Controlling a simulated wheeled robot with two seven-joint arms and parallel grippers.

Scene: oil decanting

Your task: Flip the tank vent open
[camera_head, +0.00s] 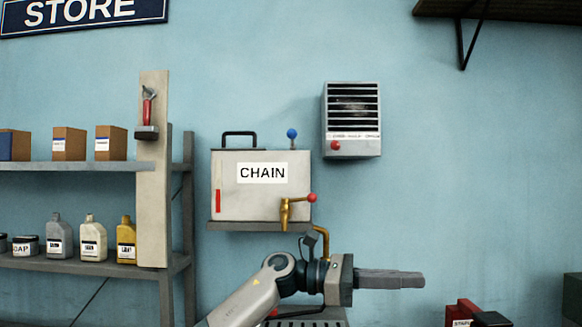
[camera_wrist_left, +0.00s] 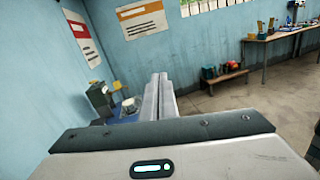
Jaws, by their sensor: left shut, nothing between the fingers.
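The tank (camera_head: 240,195) is a pale metal box labelled CHAIN on a wall shelf, with a black handle on top. A blue ball on a short stem (camera_head: 292,134) stands at its top right and looks like the vent lever. A brass tap (camera_head: 288,211) with a red knob sits at its lower right front. My left gripper (camera_head: 420,280) is below and right of the tank, pointing right, clear of the vent. Its fingers (camera_wrist_left: 160,95) are together and empty in the left wrist view. My right gripper is not in view.
A grey heater or vent box (camera_head: 352,118) hangs on the wall right of the tank. Shelves (camera_head: 75,166) with boxes and bottles stand at the left. Red and dark boxes (camera_head: 462,312) lie at the lower right. The wall between is bare.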

